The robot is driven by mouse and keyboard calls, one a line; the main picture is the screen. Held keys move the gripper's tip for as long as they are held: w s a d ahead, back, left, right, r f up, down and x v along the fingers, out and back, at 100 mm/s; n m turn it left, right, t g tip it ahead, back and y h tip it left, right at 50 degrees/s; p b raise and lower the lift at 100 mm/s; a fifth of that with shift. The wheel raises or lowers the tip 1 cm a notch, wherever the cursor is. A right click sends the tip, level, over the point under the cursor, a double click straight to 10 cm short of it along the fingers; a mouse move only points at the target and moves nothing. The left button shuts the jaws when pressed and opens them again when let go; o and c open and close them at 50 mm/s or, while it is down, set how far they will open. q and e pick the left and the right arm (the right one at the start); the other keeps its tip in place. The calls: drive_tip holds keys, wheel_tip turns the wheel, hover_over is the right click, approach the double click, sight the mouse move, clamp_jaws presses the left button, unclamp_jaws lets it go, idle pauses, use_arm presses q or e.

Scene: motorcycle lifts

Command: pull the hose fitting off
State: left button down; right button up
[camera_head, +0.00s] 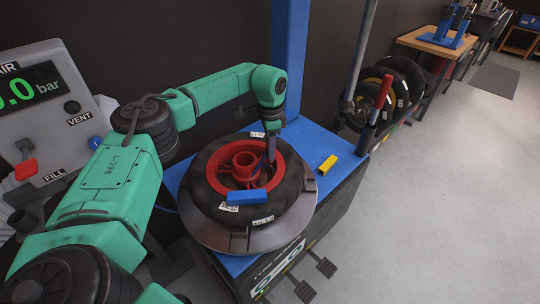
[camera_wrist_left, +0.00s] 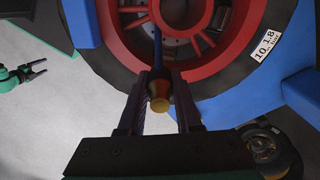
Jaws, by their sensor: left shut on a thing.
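A wheel with a red rim (camera_head: 222,179) and black tyre (camera_head: 286,188) lies flat on the tyre machine's turntable (camera_head: 215,235). My left gripper (camera_head: 264,168) reaches down over the right part of the rim. In the left wrist view, the brass hose fitting (camera_wrist_left: 158,90) sits between its two dark fingers, and the left gripper (camera_wrist_left: 160,82) is shut on it. A thin blue hose (camera_wrist_left: 157,48) runs from the fitting towards the rim. Whether the fitting still touches a valve is hidden. My right gripper (camera_wrist_left: 36,70) is small at the left of the wrist view, open and empty.
A blue block (camera_head: 246,198) lies on the tyre's near side and a yellow block (camera_head: 327,164) on the blue machine top (camera_head: 343,150). The air panel (camera_head: 50,115) stands at left. A blue column (camera_head: 290,50) rises behind.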

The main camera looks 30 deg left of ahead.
use_arm(q)
drive_tip(key=shift+r+p, duration=1.3)
drive_tip(key=shift+r, duration=0.25)
drive_tip(key=shift+f, duration=0.1)
